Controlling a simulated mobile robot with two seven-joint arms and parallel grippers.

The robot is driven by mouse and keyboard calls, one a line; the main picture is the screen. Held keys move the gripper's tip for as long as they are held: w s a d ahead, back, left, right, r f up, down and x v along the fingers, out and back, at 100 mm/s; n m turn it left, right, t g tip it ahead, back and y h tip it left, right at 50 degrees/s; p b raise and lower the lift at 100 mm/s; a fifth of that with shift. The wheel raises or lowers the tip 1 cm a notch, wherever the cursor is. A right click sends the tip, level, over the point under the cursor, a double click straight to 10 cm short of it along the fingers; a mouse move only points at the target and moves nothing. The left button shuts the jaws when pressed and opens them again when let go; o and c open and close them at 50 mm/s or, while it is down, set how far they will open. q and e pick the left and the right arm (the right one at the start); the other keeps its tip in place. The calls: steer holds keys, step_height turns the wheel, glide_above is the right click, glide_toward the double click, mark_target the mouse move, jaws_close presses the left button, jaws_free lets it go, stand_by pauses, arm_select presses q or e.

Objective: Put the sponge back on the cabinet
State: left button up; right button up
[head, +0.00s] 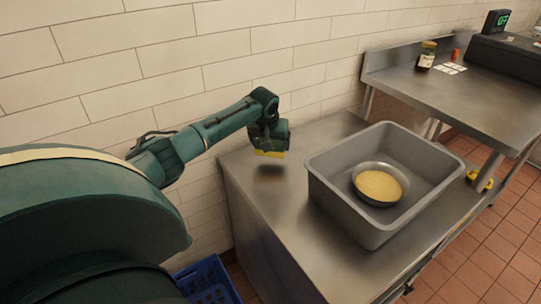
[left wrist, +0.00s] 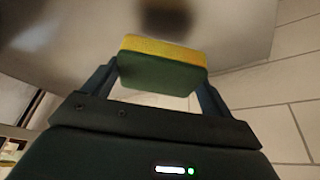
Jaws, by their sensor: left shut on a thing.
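The sponge (left wrist: 162,65) is yellow on one side and green on the other. My left gripper (left wrist: 160,85) is shut on it, with one finger at each end. In the head view the sponge (head: 270,154) shows as a yellow strip below my left gripper (head: 270,147). It hangs a little above the left part of the metal cabinet top (head: 262,205), with a dark shadow under it. The cabinet top also shows in the left wrist view (left wrist: 80,30). My right gripper is in neither view.
A grey bin (head: 340,200) stands on the cabinet to the right, holding a bowl (head: 378,200) with yellow contents. A metal table (head: 450,95) with a jar (head: 426,57) stands further right. A blue crate (head: 208,280) sits on the floor. The cabinet's left part is clear.

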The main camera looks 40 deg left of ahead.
mark_target(270, 153)
arm_select(q)
step_height(270, 153, down, 4)
steer(key=shift+f+b, duration=0.1)
steer(key=shift+b, duration=0.2)
steer(key=o, duration=0.7)
steer(key=p+v, duration=0.2)
steer(key=v, duration=1)
